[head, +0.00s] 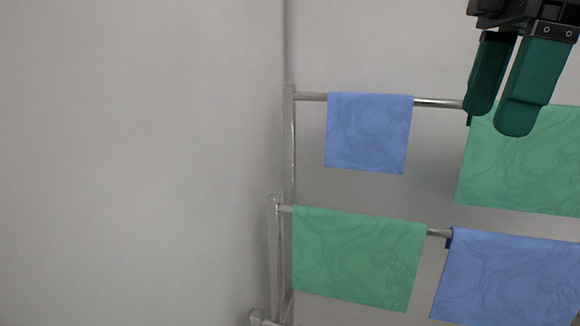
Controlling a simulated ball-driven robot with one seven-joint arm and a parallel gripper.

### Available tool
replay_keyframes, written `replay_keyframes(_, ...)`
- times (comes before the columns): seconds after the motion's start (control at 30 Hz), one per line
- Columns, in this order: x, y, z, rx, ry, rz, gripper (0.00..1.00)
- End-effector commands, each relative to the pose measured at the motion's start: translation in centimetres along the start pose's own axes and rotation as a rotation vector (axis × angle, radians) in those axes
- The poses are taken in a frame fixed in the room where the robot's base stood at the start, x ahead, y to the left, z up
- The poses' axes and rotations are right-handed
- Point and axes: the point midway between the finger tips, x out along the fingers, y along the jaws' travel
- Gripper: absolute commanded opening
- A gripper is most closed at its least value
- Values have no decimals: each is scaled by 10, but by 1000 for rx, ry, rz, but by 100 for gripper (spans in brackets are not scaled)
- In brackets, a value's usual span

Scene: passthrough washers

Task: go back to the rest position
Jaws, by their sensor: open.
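My gripper (490,122) is at the upper right of the head view, with its two dark green fingers pointing down. The fingers are apart and nothing shows between them. The fingertips overlap the upper green cloth (525,165) in the picture; I cannot tell how far in front of it they are. The rest of my arm is outside the frame.
A metal rack (291,150) with rails at different heights stands by the wall. A small blue cloth (368,133) hangs on the upper rail. A green cloth (357,255) and a blue cloth (508,278) hang on the lower rail. The left side shows only bare wall.

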Motion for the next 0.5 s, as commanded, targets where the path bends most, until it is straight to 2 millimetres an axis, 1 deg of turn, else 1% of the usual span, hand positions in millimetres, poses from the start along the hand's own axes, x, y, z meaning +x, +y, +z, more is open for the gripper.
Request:
replay_keyframes(0.03,8,4,-2,-6,24,0,74)
replay_keyframes(0.17,26,17,-6,-12,95,13,74)
replay_keyframes(0.27,46,29,-12,-11,173,24,74)
replay_keyframes(0.47,98,56,-26,33,357,43,74)
replay_keyframes(0.5,109,61,-28,50,392,45,74)
